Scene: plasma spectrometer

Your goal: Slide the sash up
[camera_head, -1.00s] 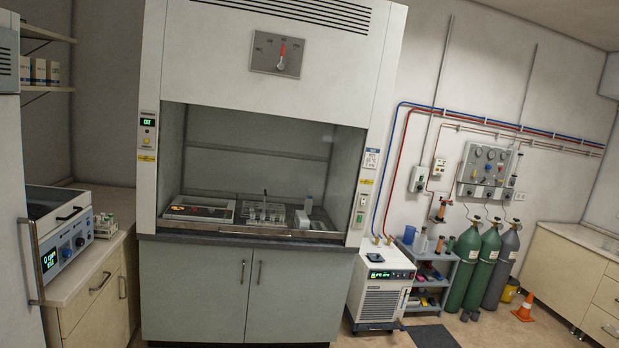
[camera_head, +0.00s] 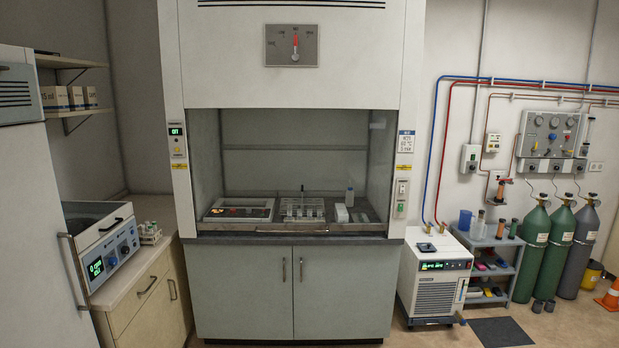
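The fume hood (camera_head: 290,55) stands in the middle of the view, with a wide opening above its dark worktop. The sash looks like a clear pane over this opening. Its pale bottom rail (camera_head: 225,227) runs low across the front, just above the worktop edge, with a thin dark handle (camera_head: 291,233) near its middle. The glass is hard to see, so its exact position is uncertain. My gripper is not in view.
A benchtop instrument (camera_head: 105,245) sits on a counter at the left, by a tall white cabinet. A chiller (camera_head: 432,278), a small shelf cart (camera_head: 490,262) and gas cylinders (camera_head: 533,255) stand at the right. Grey cupboard doors (camera_head: 245,295) fill the hood's base.

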